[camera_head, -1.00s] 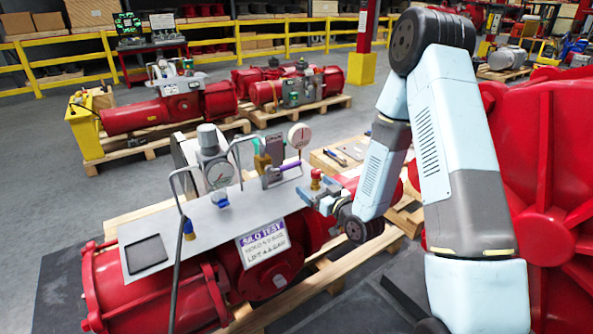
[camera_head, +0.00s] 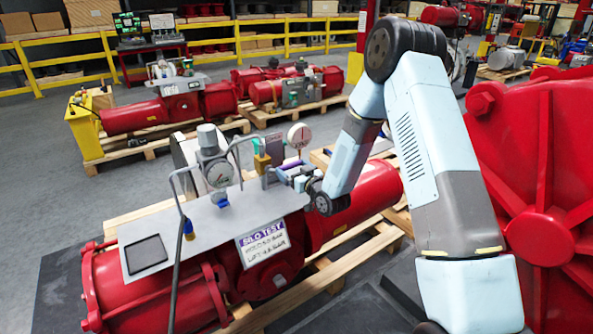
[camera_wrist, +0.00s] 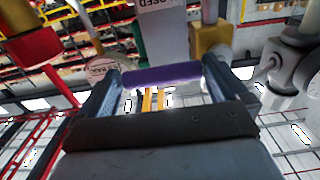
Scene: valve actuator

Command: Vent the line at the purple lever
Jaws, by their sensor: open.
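The purple lever (camera_wrist: 162,75) lies crosswise in the wrist view, between the two fingers of my gripper (camera_wrist: 160,82). The fingers are apart, one near each end of the purple bar, and I cannot tell whether they touch it. In the head view my gripper (camera_head: 284,176) is at the right end of the grey panel (camera_head: 205,224), and only a little of the purple lever (camera_head: 293,164) shows above it. A grey upright plate (camera_head: 270,155) stands just left of the gripper. A white gauge (camera_head: 299,136) stands behind the lever.
A yellow brass fitting (camera_head: 261,165) and a regulator with a dial (camera_head: 217,172) stand on the panel left of my gripper. Bent grey rods rise near the regulator. A large red flanged body (camera_head: 548,200) is close to my arm on the right.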

